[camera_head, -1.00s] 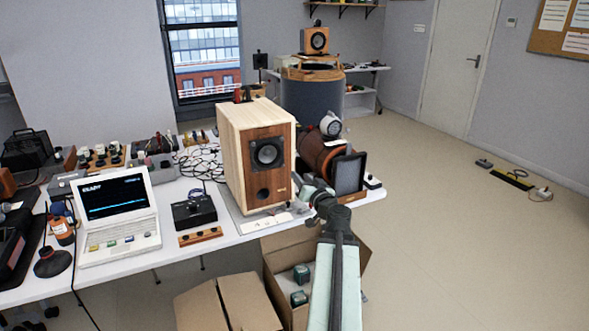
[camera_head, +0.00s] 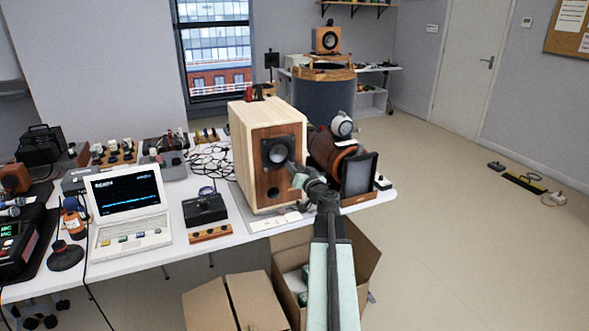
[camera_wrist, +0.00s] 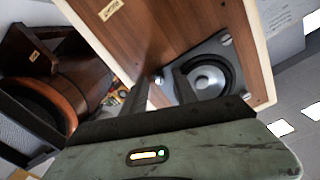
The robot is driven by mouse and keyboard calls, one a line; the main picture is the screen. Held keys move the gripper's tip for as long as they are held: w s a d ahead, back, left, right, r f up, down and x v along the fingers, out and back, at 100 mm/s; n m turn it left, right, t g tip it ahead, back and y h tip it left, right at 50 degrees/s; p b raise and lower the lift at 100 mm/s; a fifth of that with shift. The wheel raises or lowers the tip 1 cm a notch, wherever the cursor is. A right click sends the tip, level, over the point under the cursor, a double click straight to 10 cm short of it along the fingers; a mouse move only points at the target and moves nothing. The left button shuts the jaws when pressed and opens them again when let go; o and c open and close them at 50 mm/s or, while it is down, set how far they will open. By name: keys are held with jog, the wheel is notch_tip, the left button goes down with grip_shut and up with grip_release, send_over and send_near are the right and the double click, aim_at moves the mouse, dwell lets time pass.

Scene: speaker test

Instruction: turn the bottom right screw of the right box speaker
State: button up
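The box speaker (camera_head: 240,135), pale wood with a brown front, stands upright on the white table. Its round driver (camera_head: 278,151) sits in a dark square plate. The driver (camera_wrist: 208,78) shows upside down in the wrist view. A small silver screw (camera_wrist: 158,78) is on the plate corner that is the bottom right one on the speaker. My gripper (camera_head: 294,167) is in front of the driver's lower right. In the wrist view my gripper (camera_wrist: 158,82) has its two dark fingers apart, with the screw visible between the tips. I cannot tell whether they touch it.
A dark-framed panel (camera_head: 360,175) and an orange-brown cylinder (camera_head: 322,150) stand close right of the speaker. A laptop (camera_head: 125,200) and a black box (camera_head: 205,209) are to the left. An open cardboard box (camera_head: 362,262) is below the table edge. Floor at right is mostly clear.

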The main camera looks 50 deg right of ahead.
grip_shut()
jog(key=shift+m, duration=0.3)
jog(key=shift+m, duration=4.3)
grip_release()
